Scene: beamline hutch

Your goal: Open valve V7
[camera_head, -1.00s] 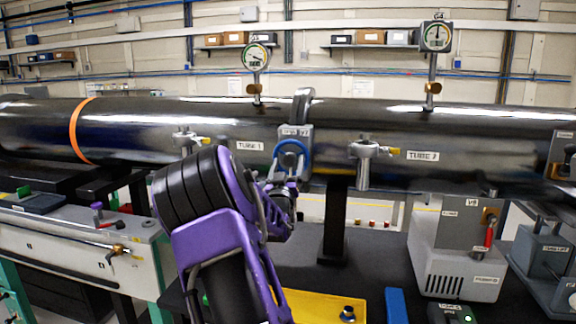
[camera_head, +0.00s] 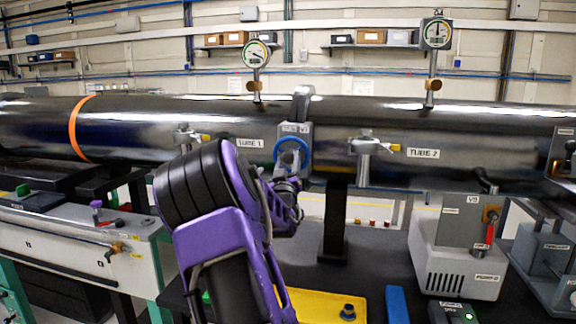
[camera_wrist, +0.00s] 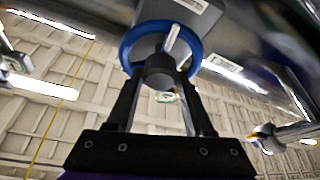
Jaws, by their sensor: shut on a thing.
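Valve V7 is a grey block on the joint between TUBE 1 and TUBE 2, with a blue round handwheel (camera_head: 292,153) on its front. In the wrist view the blue handwheel (camera_wrist: 131,43) is close, with a dark round hub and a pale spoke. My gripper (camera_wrist: 161,78) is at the wheel, with one black finger on each side of the hub, shut on the handwheel. The exact contact at the fingertips is hard to see. In the head view my wrist is just below the wheel and my arm hides most of the gripper.
A clamp handle (camera_head: 364,146) sticks out right of the valve, and another (camera_head: 183,136) stands to its left. Two gauges (camera_head: 256,54) (camera_head: 435,33) rise from the tubes. Below are a yellow tray (camera_head: 325,306) and a pump box (camera_head: 458,262).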

